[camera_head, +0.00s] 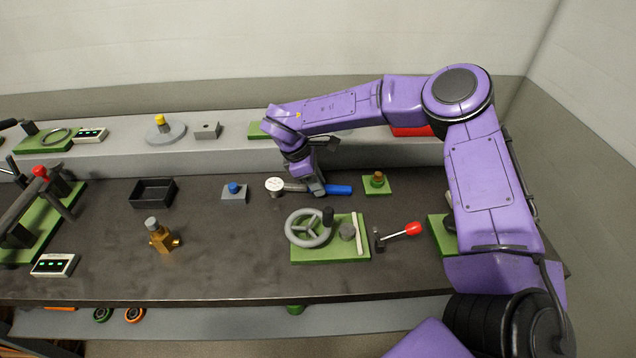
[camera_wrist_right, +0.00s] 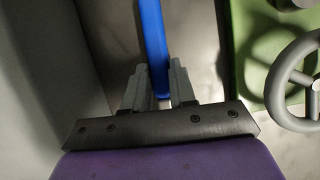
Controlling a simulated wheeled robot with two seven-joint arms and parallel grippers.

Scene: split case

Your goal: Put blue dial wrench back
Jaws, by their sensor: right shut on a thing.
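The blue dial wrench lies across the dark bench top near its back, with a round white dial (camera_head: 275,184) at its left end and a blue handle (camera_head: 338,190) at its right. My right gripper (camera_head: 317,190) reaches down over the wrench and is shut on it. In the right wrist view the blue handle (camera_wrist_right: 153,45) runs up the picture from between the two grey fingertips (camera_wrist_right: 158,88). The gripper hides part of the shaft in the head view. I cannot tell whether the wrench is lifted off the bench. My left gripper is not in view.
A green plate with a grey handwheel (camera_head: 308,228) and a red-tipped lever (camera_head: 405,231) stand in front. A blue-knobbed block (camera_head: 234,192), black tray (camera_head: 153,193) and brass valve (camera_head: 162,238) are to the left. A green block with a brown knob (camera_head: 377,184) is right. A grey raised shelf (camera_head: 225,152) runs behind.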

